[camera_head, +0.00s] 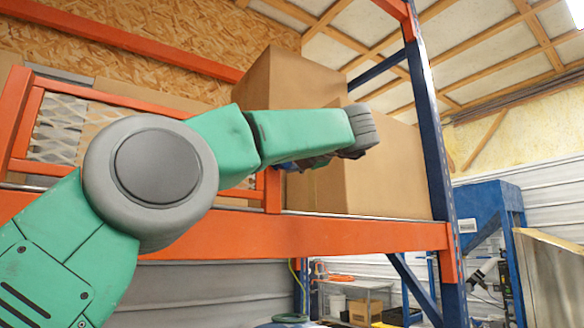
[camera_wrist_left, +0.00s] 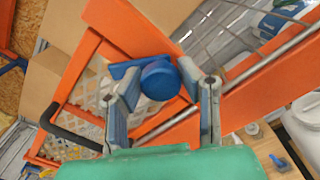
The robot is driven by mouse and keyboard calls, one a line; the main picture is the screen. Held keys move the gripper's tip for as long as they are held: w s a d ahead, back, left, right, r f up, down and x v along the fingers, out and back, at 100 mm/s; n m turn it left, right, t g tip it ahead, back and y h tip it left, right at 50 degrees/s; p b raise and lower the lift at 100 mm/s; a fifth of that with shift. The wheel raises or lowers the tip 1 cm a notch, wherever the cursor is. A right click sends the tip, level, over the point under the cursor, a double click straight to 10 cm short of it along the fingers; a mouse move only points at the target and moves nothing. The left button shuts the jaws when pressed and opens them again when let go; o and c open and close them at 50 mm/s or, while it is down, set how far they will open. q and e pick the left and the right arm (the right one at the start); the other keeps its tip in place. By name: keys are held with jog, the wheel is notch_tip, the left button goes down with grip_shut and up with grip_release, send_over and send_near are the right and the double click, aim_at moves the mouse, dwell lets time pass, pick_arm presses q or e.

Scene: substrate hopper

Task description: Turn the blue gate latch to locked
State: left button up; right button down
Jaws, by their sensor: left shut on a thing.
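The blue gate latch (camera_wrist_left: 160,79) shows in the left wrist view as a round knob with a flat lever reaching to the left. It sits at the edge of the orange mesh gate (camera_wrist_left: 82,62). My left gripper (camera_wrist_left: 158,85) has one finger on each side of the latch and is shut on it. In the head view the gate (camera_head: 110,101) stands on the shelf at the left, partly behind my green left arm. There my left gripper (camera_head: 305,163) is mostly hidden under the arm. My right gripper is in neither view.
Cardboard boxes (camera_head: 385,160) stand on the rack shelf behind my arm. The orange shelf beam (camera_head: 330,236) runs below, and a dark blue rack post (camera_head: 432,150) stands to the right. A blue machine (camera_head: 487,215) is further back at the right.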

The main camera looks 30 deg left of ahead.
pick_arm(q)
jog(key=n, duration=0.1)
jog(key=n+b, duration=0.1)
jog(key=n, duration=0.1)
jog(key=shift+w+a+f+n, duration=0.1)
jog(key=shift+f+n, duration=0.2)
jog(key=shift+f, duration=0.05)
jog(key=shift+n+b, duration=0.55)
jog(key=shift+n, duration=1.15)
jog(key=o, duration=1.2)
jog(key=shift+c, duration=0.2)
jog(key=shift+w+a, duration=0.2)
jog(key=shift+w, duration=0.1)
jog(key=shift+s+d+r, duration=0.15)
jog(key=shift+s+d, duration=0.1)
jog(key=shift+s, duration=0.1)
jog(key=v, duration=1.1)
jog(key=shift+w+d+f, duration=0.25)
jog(key=shift+w+d, duration=0.05)
jog(key=shift+w, duration=0.05)
